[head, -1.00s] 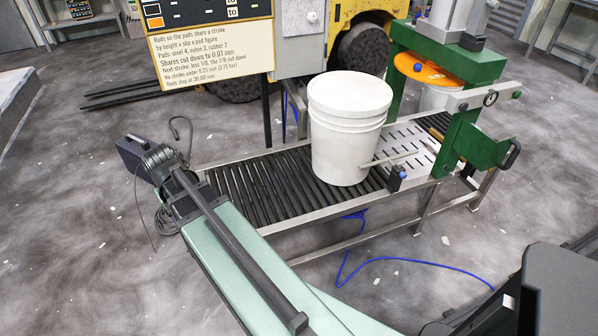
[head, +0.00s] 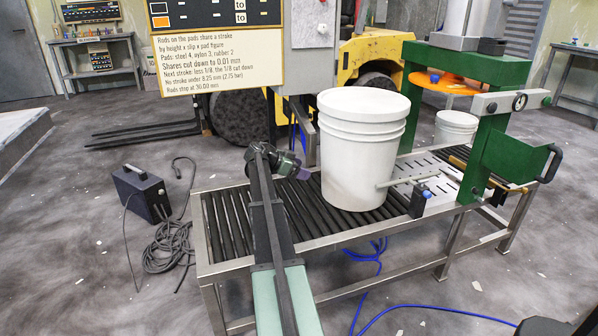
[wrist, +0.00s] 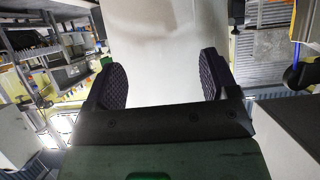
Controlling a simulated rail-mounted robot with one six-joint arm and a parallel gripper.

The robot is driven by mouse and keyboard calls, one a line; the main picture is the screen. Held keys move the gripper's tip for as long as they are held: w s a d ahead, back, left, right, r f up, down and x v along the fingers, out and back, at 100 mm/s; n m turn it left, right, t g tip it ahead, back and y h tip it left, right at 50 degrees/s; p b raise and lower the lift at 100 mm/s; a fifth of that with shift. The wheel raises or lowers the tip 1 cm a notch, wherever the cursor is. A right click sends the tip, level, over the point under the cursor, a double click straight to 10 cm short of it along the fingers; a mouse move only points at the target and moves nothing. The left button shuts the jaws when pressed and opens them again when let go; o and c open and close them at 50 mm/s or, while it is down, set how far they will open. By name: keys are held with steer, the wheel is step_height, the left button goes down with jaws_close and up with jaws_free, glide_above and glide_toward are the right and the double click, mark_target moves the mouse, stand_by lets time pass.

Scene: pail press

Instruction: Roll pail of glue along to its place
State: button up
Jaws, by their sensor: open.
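The large white pail of glue (head: 362,150) stands upright, lidded, on the black rollers of the conveyor (head: 236,232). A thin rod (head: 400,180) crosses low at its right side. My gripper (head: 298,170) is just left of the pail at about mid height in the head view. In the wrist view my open gripper (wrist: 165,80) has its two dark ribbed pads spread, with the pale pail wall (wrist: 165,40) ahead between them. I cannot tell whether the pads touch the pail.
A green press (head: 470,62) with an orange disc (head: 440,85) stands at right over a slotted plate (head: 412,180). A smaller white pail (head: 457,127) shows beyond its frame. A blue-knobbed block (head: 420,201) sits on the conveyor's near rail. A sign (head: 215,45) stands behind.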

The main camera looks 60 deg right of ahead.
mark_target(324, 179)
steer(key=f+b, duration=0.2)
steer(key=s+d+f+b, duration=0.1)
steer(key=f, duration=0.1)
steer(key=d+f+b, duration=0.1)
steer(key=f+b, duration=0.1)
steer(key=shift+s+f+b, duration=0.25)
steer(key=shift+s+b, duration=0.05)
steer(key=shift+b, duration=0.05)
steer(key=shift+s+d+r+p, duration=0.45)
steer(key=shift+s+d, duration=0.15)
steer(key=shift+d, duration=0.25)
steer(key=shift+s+d, duration=0.45)
steer(key=shift+d, duration=0.2)
steer(key=shift+s+d, duration=0.4)
steer(key=shift+d, duration=0.25)
